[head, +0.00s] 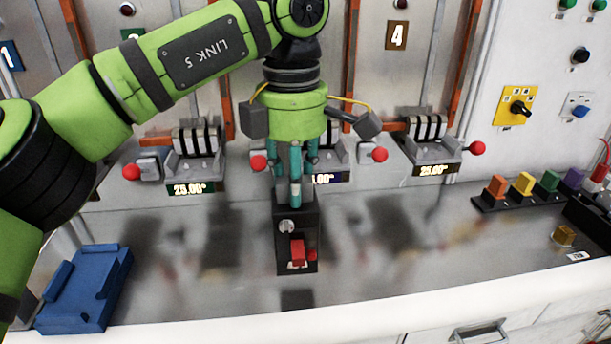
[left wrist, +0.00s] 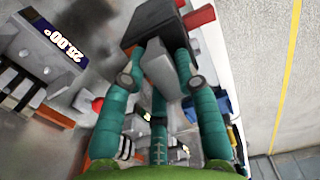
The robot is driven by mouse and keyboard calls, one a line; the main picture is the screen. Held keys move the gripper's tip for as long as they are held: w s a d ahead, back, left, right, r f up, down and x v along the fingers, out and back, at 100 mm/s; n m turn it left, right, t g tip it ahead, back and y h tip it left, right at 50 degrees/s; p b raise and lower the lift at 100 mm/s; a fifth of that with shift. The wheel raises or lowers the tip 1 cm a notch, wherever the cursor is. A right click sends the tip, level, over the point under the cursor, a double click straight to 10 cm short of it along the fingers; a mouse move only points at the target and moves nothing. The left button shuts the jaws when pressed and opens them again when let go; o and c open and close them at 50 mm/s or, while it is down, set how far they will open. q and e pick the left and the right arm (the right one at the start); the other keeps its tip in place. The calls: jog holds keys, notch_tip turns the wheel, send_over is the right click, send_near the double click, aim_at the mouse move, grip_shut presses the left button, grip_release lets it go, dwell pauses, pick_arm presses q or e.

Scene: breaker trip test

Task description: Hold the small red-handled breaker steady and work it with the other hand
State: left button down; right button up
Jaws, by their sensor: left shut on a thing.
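The small breaker (head: 284,256) is a dark upright box with a red handle (head: 298,252) on its front. It is near the middle of the head view, over the metal worktop. My left gripper (head: 295,195) points down from above, its teal fingers closed on the breaker's top. In the left wrist view the fingers (left wrist: 158,85) close around a grey part below the dark box (left wrist: 150,22), with red at its side. A separate dark patch shows on the worktop below the breaker; I cannot tell whether the breaker touches the surface. My right gripper is out of view.
A blue holder (head: 88,290) sits at the left front of the worktop (head: 400,235). Larger breakers with red knobs (head: 477,148) line the back panel. Coloured blocks (head: 525,183) stand in a black rack at right, with a small amber piece (head: 564,235) in front.

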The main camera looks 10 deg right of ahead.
pick_arm(q)
jog(key=w+a+f+b, duration=0.2)
jog(key=a+f, duration=0.2)
jog(key=shift+w+a+f, duration=0.2)
jog(key=shift+w+a, duration=0.2)
jog(key=shift+f, duration=0.6)
dwell(0.6)
jog(key=shift+f, duration=0.15)
dwell(0.7)
